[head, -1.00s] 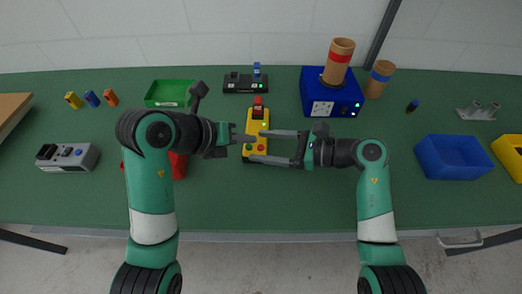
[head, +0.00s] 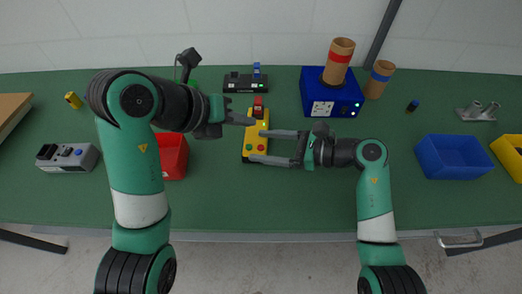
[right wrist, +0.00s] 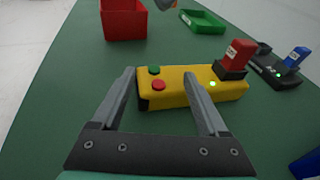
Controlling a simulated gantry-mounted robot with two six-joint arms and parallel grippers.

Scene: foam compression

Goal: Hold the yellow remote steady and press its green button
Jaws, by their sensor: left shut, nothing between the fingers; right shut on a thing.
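The yellow remote (head: 257,127) lies on the green table, with a red block in a dark holder at its far end. Its green button (right wrist: 154,70) and red button (right wrist: 158,85) show at the near end. My right gripper (head: 257,146) is shut on the remote, one finger on each side of its body, also seen in the right wrist view (right wrist: 165,88). My left gripper (head: 252,121) is shut and empty, its tip by the remote's far half, away from the green button. Its height above the remote is hard to tell.
A red bin (head: 173,157) is left of the remote, partly behind my left arm. A black device with a blue block (head: 245,84) stands behind it. A blue box (head: 332,100) with a brown cylinder is back right. A blue bin (head: 453,157) lies far right.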

